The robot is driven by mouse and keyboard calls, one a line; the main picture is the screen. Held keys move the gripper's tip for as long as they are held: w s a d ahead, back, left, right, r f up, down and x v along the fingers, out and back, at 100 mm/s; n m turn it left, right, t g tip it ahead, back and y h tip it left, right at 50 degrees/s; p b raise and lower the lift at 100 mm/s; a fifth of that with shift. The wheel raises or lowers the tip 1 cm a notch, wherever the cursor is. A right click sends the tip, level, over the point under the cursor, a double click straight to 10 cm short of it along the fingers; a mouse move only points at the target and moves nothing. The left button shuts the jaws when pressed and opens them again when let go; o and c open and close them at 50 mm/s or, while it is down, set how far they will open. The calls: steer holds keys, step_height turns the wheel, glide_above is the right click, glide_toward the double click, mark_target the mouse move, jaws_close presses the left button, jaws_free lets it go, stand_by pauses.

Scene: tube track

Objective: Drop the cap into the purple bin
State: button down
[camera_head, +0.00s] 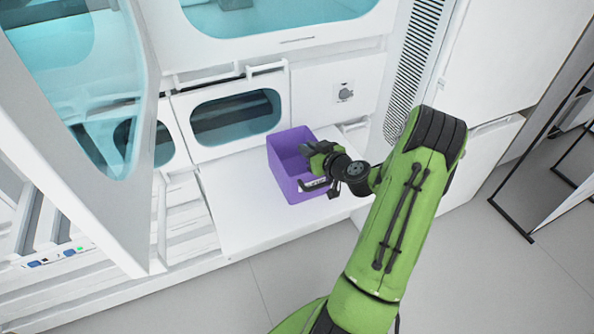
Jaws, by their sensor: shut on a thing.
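The purple bin (283,163) is an open box standing on a white shelf in front of the white machine. My gripper (312,158) is at the end of my green arm, over the right part of the bin's opening. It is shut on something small. The cap itself cannot be made out; my gripper and wrist hide the space between the fingers. They also cover part of the bin's right side and inside.
The white shelf (236,205) has free room left of the bin. A raised panel with a teal window (85,80) stands open at the left. A black metal frame (520,205) stands on the grey floor at the right.

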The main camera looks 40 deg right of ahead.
steer(key=shift+r, duration=0.1)
steer(key=c, duration=1)
jaws_free()
steer(key=b+v, duration=0.1)
steer(key=v, duration=1.4)
steer(key=shift+s, duration=0.4)
